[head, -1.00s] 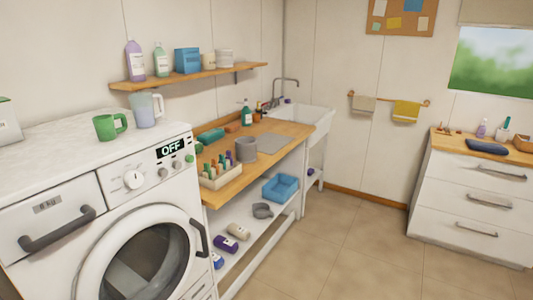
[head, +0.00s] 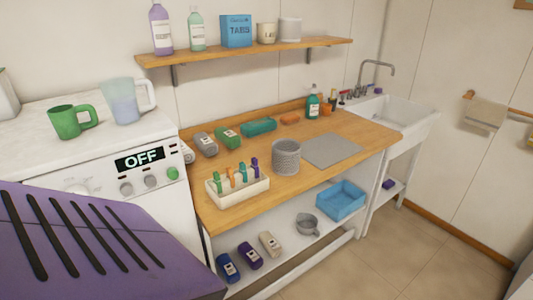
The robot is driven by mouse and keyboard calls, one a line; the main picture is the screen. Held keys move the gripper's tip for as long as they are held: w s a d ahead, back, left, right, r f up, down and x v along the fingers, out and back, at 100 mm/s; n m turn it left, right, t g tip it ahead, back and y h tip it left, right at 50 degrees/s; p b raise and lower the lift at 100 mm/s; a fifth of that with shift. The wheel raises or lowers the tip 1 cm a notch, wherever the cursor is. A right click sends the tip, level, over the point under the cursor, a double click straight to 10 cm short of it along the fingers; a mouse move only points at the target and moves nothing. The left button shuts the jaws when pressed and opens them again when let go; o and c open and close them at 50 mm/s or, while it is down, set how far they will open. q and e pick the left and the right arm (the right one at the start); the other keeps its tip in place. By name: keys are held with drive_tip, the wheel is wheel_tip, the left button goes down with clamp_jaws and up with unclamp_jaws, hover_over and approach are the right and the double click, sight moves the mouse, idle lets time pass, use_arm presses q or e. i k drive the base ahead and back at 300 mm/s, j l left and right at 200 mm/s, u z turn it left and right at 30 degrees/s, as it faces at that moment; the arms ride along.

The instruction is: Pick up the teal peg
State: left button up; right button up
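The teal peg (head: 243,172) stands upright in a cream tray (head: 240,197) on the wooden counter. It is between the orange pegs (head: 231,179) on its left and a purple peg (head: 254,169) on its right. A green peg (head: 217,182) stands at the tray's left end. The lower parts of the pegs are hidden by the tray's front wall. Neither of my grippers is in view.
A grey ribbed pot (head: 286,158) stands right of the tray, with a grey mat (head: 332,150) beyond. Bottles lie behind the tray. A purple slotted surface (head: 90,240) blocks the lower left; I cannot tell what it is. The counter's front right is clear.

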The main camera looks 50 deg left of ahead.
sight(242, 165)
drive_tip(key=i+u, duration=0.4)
drive_tip(key=i+l+u, duration=0.2)
drive_tip(key=u, duration=0.2)
drive_tip(key=i+l+u, duration=0.55)
drive_tip(key=u, duration=0.25)
drive_tip(key=i+l+u, duration=0.1)
drive_tip(key=l+u, duration=0.15)
drive_tip(key=u, duration=0.15)
drive_tip(key=i+l+u, duration=0.1)
drive_tip(key=u, duration=0.25)
drive_tip(key=l, duration=0.1)
